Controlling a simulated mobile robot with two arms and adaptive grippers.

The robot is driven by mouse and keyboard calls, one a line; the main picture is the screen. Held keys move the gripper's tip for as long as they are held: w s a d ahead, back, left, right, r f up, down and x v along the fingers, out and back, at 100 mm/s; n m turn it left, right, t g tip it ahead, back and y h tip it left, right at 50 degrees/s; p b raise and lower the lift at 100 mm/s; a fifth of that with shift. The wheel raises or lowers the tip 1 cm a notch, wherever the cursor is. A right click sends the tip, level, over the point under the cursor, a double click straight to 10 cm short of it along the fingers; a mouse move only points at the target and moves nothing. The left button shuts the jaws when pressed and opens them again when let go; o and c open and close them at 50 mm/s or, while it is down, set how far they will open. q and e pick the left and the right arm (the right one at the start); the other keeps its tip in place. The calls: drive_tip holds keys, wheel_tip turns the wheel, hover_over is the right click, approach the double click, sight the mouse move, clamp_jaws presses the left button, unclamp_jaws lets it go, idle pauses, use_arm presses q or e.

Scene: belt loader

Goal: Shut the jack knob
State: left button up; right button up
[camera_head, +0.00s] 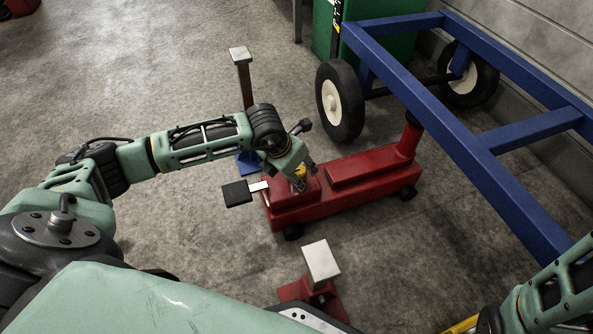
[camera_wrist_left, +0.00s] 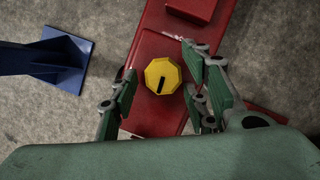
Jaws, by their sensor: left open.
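The jack is a long red body (camera_head: 372,165) on the floor. Its yellow octagonal knob (camera_wrist_left: 162,76) with a black bar mark sits on the red top and shows in the left wrist view; in the head view only a bit of yellow (camera_head: 299,184) shows under the gripper. My left gripper (camera_head: 303,181) is open above that end of the jack, pointing down. In the left wrist view its fingers stand on either side of the knob, apart from it. My right gripper is not in view.
A black pedal (camera_head: 237,193) sticks out from the jack's left end. A jack stand with a blue foot (camera_head: 248,163) stands behind, and a red stand with a pale top (camera_head: 321,262) in front. A blue wheeled frame (camera_head: 470,145) fills the right.

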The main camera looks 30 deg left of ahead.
use_arm(q)
drive_tip(key=shift+c, duration=0.5)
drive_tip(key=c, duration=0.9)
drive_tip(key=shift+a+m+p, duration=0.1)
drive_tip(key=shift+m+p, duration=0.25)
drive_tip(key=shift+m, duration=0.15)
drive_tip(key=shift+c, duration=0.4)
drive_tip(key=o, duration=1.1)
drive_tip(key=shift+a, duration=0.1)
